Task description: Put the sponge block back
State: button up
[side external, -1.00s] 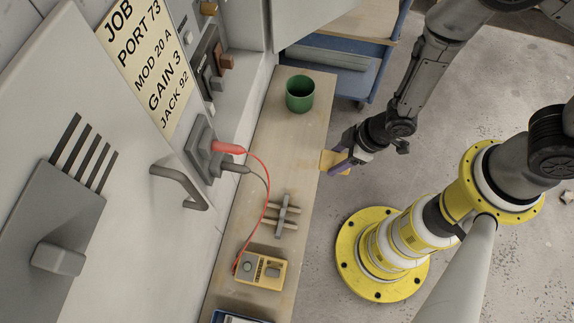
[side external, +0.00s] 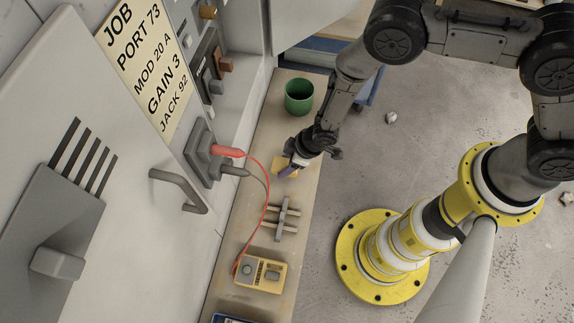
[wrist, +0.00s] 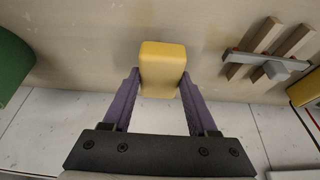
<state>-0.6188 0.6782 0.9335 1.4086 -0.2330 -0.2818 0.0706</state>
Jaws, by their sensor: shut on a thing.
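The sponge block is a yellow block (wrist: 162,66) held between the two purple fingers of my gripper (wrist: 158,98) in the wrist view. In the side external view my gripper (side external: 291,167) is over the wooden bench (side external: 262,182), with part of the yellow sponge block (side external: 280,164) showing at its tip. My gripper is shut on the sponge block. I cannot tell whether the block touches the bench top.
A green cup (side external: 299,97) stands at the back of the bench. A small wooden rack (side external: 283,219) and a yellow meter (side external: 261,272) lie nearer the front.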

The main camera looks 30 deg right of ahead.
jog(key=shift+s+f, duration=0.1)
jog(key=shift+f, duration=1)
jog(key=o, duration=1.2)
jog(key=shift+f, duration=0.15)
jog(key=v, duration=1.2)
